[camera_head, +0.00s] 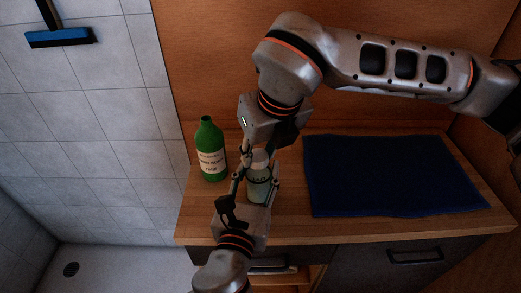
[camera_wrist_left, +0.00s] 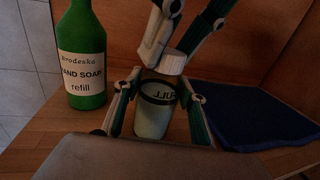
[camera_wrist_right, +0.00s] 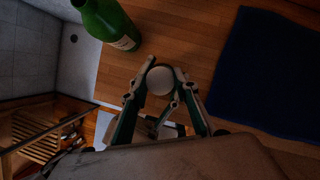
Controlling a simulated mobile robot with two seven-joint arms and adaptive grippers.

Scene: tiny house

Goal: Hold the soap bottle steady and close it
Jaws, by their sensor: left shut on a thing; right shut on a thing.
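The soap bottle (camera_head: 258,187) is small and clear with pale contents and stands on the wooden counter. It also shows in the left wrist view (camera_wrist_left: 153,118). My left gripper (camera_head: 256,184) is shut around its body from the front, one finger on each side. A white cap (camera_wrist_left: 172,62) sits at the bottle's top, a little right of its middle in that view; I cannot tell whether it is fully seated. My right gripper (camera_wrist_right: 163,78) comes from above and is shut on the cap (camera_wrist_right: 160,80). Its fingers partly hide the cap in the head view.
A green hand soap refill bottle (camera_head: 210,150) stands close on the left of the counter (camera_head: 285,220). A dark blue mat (camera_head: 390,175) covers the right part. A wooden wall is behind. A tiled shower area with a floor drain (camera_head: 71,269) lies left.

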